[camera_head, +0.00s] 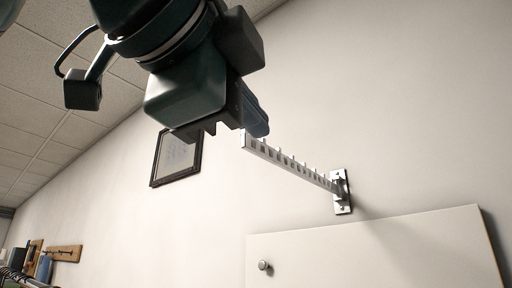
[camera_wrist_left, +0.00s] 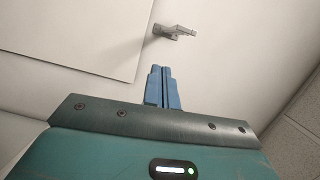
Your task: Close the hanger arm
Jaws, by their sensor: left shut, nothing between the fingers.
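My left gripper (camera_head: 257,118) has blue fingers, shut and empty, close to the bar's free end in the head view. I cannot tell whether they touch it. In the left wrist view the shut fingers (camera_wrist_left: 163,88) point at the wall, and a small metal piece that seems to be the hanger arm (camera_wrist_left: 175,32) shows beyond them. My right gripper is not in view.
A white panel (camera_head: 370,255) with a round knob (camera_head: 264,265) stands below the hanger arm. A framed picture (camera_head: 177,158) hangs on the wall to the left. A wooden hook rack (camera_head: 64,253) is at the lower left. The wall right of the arm is bare.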

